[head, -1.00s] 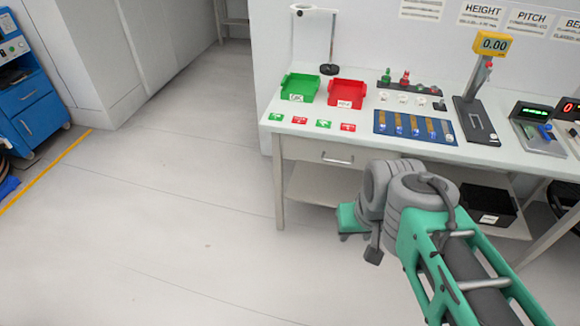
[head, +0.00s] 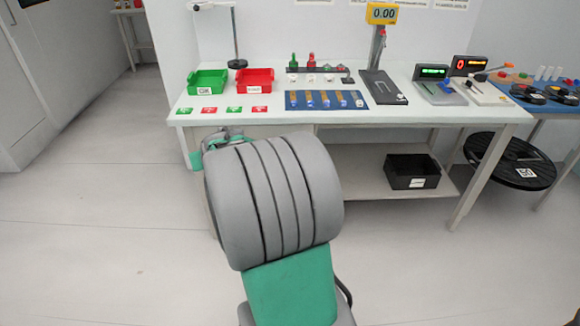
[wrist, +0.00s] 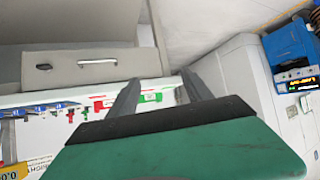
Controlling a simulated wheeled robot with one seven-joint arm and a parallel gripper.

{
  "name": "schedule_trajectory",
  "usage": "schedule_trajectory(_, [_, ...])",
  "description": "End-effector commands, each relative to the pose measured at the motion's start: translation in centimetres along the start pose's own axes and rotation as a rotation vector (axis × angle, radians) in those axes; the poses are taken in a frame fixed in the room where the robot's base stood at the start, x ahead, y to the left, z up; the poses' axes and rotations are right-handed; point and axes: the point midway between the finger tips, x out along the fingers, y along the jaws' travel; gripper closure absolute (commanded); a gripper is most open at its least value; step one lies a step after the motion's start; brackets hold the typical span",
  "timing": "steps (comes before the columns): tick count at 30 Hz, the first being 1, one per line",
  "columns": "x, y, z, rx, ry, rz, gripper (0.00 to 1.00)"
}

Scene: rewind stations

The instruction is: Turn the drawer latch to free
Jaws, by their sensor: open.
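The drawer (wrist: 70,72) is in the upper left of the wrist view, its pale front carrying a silver bar handle (wrist: 97,61). The drawer latch (wrist: 43,66) looks like a small dark piece on that front, left of the handle in this view; its turned position is too small to tell. My gripper (wrist: 161,78) is open and empty, its two grey fingers apart, to the right of the handle in the wrist view. In the head view my arm hides most of the drawer, the handle and the latch, and the gripper is mostly hidden.
The workbench (head: 420,112) holds a green bin (head: 208,83), a red bin (head: 254,82), a blue tray (head: 326,100) and a gauge with a yellow display (head: 382,14). A black crate (head: 412,172) sits on the lower shelf. The floor at left is clear.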

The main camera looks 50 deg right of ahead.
Motion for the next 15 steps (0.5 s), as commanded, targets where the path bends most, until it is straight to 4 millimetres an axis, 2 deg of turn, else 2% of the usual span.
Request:
schedule_trajectory(1, [6.8,6.4,3.9,0.052,0.095,0.081,0.42])
schedule_trajectory(2, [8.9,9.9,4.3,0.074,0.166,0.125,0.42])
schedule_trajectory(3, [11.1,14.5,5.0,0.097,0.255,0.184,0.42])
schedule_trajectory(6, [13.7,24.1,7.6,0.133,0.433,0.316,0.42])
schedule_trajectory(9, [13.9,29.9,9.6,0.145,0.544,0.405,0.42])
schedule_trajectory(10, [13.8,30.9,9.9,0.146,0.564,0.422,0.42])
schedule_trajectory(12, [13.6,32.2,10.0,0.147,0.593,0.442,0.42])
schedule_trajectory(15, [14.2,32.8,9.3,0.146,0.602,0.446,0.42])
